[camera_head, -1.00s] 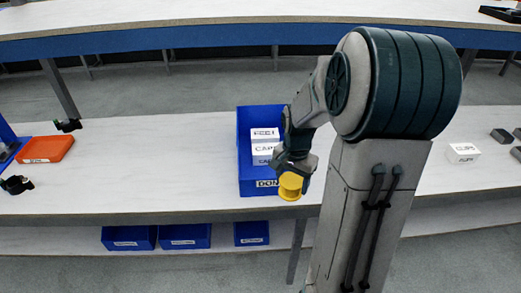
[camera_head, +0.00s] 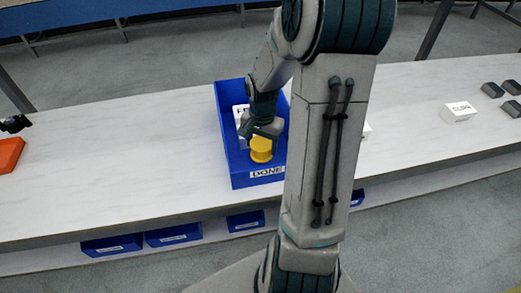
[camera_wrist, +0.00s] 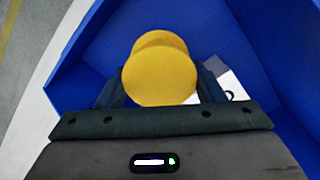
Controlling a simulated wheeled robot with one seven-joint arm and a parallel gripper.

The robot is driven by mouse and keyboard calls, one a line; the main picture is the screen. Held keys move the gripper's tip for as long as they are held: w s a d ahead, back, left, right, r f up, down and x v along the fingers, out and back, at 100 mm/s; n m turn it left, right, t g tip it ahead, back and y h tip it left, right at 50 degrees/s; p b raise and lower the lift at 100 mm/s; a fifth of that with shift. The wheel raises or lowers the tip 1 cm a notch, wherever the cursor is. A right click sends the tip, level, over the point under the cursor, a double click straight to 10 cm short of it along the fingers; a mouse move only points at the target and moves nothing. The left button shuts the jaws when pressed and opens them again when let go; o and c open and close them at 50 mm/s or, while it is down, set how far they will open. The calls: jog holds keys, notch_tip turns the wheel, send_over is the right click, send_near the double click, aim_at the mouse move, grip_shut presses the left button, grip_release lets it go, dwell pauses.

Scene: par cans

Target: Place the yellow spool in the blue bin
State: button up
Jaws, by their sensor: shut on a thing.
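The yellow spool (camera_head: 261,148) is held in my gripper (camera_head: 262,136), over the front part of the blue bin (camera_head: 241,178) labelled DONE. In the wrist view the yellow spool (camera_wrist: 160,76) sits between the two dark fingers, with the blue walls of the bin (camera_wrist: 275,55) around and below it. My gripper (camera_wrist: 160,90) is shut on the spool. I cannot tell whether the spool touches the bin's floor.
White labelled boxes (camera_head: 240,112) lie in the bin behind my gripper, partly hidden by it. Another white box (camera_head: 459,112) and several dark blocks (camera_head: 492,89) stand at the right of the table. Blue bins (camera_head: 112,245) sit on the shelf below.

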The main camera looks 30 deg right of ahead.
aim_at(262, 151)
jog(key=shift+f+b, duration=0.3)
jog(key=shift+f, duration=1.55)
jog(key=shift+f, duration=0.1)
jog(key=shift+f, duration=0.15)
jog(key=o, duration=1.1)
